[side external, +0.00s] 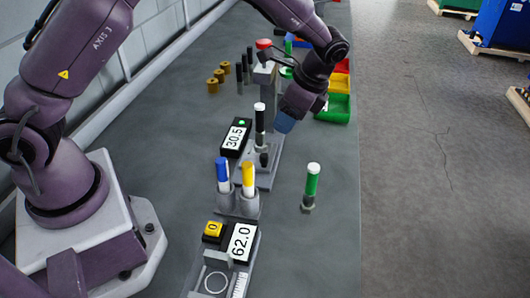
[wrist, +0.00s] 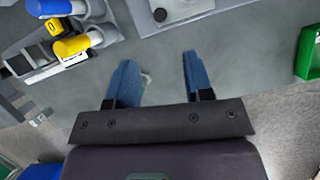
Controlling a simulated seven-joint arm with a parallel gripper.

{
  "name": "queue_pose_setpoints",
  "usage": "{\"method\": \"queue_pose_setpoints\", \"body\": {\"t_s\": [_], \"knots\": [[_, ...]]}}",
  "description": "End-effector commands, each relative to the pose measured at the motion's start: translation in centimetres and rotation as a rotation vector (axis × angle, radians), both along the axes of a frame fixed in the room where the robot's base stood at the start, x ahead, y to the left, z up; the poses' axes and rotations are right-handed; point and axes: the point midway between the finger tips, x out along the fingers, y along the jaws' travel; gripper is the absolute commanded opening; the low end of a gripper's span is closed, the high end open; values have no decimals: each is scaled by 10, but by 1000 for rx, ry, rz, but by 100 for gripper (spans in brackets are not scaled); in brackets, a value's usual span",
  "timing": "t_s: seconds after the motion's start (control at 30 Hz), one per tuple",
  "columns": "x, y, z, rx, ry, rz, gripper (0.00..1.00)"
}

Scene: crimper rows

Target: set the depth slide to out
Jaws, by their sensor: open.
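No part is labelled as the depth slide, and I cannot tell for certain which part it is. A grey station (side external: 268,172) has a display reading 30.5 (side external: 235,137) with a green light and an upright black post with a white top (side external: 259,122). Nearer the camera, a grey gauge (side external: 211,284) has a display reading 62.0 (side external: 241,242), a yellow 0 button (side external: 212,230) and a ruled scale (side external: 240,285). My gripper (side external: 285,122) is just right of the post in the side view.
A blue marker (side external: 222,170) and a yellow marker (side external: 248,175) stand in grey holders. A green-and-white marker (side external: 312,183) stands alone to the right. Green bins (side external: 335,108), brass cylinders (side external: 213,82) and black pins are farther back. The right strip of table is mostly clear.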

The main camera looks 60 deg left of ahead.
Motion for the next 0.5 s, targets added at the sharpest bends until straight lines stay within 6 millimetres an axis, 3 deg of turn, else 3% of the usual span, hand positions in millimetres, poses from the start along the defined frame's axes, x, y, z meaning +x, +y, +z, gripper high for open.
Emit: {"method": "queue_pose_setpoints", "body": {"t_s": [0.17,0.5], "knots": [[-7,7,-22,1,7,-1,47],[-25,27,-87,2,6,0,47]]}}
